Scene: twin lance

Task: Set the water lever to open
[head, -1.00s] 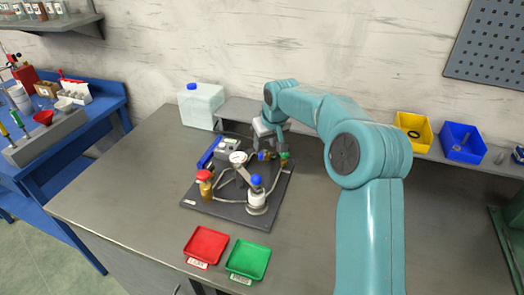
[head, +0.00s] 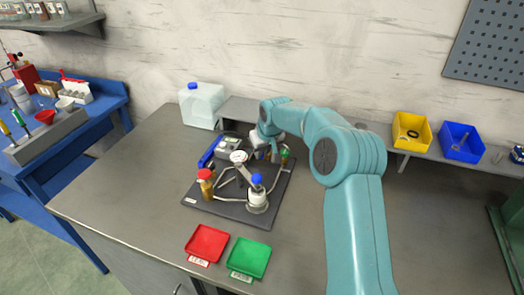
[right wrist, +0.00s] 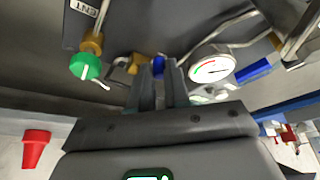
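A dark board (head: 225,208) on the bench carries a small rig of pipes, valves and a gauge. My right gripper (head: 264,148) is over its back part. A small blue handle (right wrist: 158,66), apparently the water lever, shows between its two fingertips (right wrist: 158,76) in the right wrist view, next to a brass fitting (right wrist: 136,64). The fingers are slightly apart; I cannot tell whether they touch the handle. In the head view the arm partly hides this spot, so the lever's angle is unclear. My left gripper is out of view.
Close by are a green knob (right wrist: 85,66) and the round gauge (right wrist: 211,63). A red-capped brass part (head: 205,183) and a blue-capped part (head: 257,192) stand in front. Red (head: 207,243) and green (head: 248,258) trays lie nearer.

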